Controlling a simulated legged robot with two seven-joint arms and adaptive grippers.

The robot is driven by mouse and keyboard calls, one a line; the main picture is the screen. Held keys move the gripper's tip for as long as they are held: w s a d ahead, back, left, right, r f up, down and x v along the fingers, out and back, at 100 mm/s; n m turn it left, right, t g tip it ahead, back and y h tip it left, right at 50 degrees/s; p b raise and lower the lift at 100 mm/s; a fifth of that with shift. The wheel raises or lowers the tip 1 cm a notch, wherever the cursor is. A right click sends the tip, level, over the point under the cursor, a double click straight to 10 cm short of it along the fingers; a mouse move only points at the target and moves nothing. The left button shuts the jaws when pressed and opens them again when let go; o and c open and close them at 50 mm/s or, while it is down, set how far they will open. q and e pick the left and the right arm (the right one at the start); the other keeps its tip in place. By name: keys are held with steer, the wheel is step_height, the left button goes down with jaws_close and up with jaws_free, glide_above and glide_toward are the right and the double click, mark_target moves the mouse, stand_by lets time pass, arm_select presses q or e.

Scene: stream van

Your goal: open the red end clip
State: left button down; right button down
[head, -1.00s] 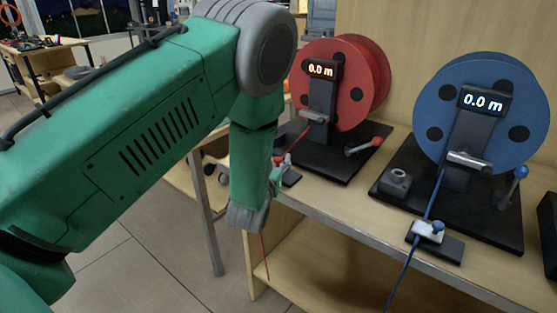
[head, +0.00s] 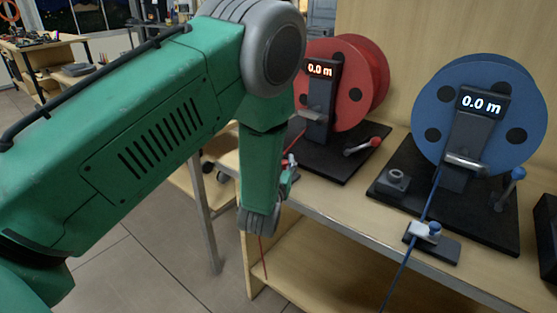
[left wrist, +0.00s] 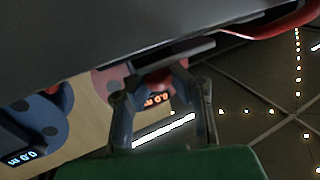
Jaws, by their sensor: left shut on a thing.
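The red end clip (head: 290,161) sits at the front edge of the bench, below the red reel (head: 345,95). Only a bit of it shows past my arm, so I cannot tell how its lever stands. My left gripper (head: 284,181) is at the clip, mostly hidden by my own wrist. In the left wrist view its two fingers (left wrist: 165,72) close around a small red part, which seems to be the clip's. A red cable (head: 262,257) hangs below the bench edge and also shows in the left wrist view (left wrist: 270,33). My right gripper is out of view.
Open floor lies to the left.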

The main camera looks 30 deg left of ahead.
arm_select(q)
steer(key=shift+s+d+f, duration=0.1)
steer(key=shift+d+f, duration=0.15)
steer(key=shift+d, duration=0.7)
steer(key=c, duration=1.6)
jaws_free()
steer(key=shift+o, duration=0.9)
steer(key=shift+a, duration=0.75)
steer(key=v, duration=1.2)
steer(key=shift+d, duration=0.15)
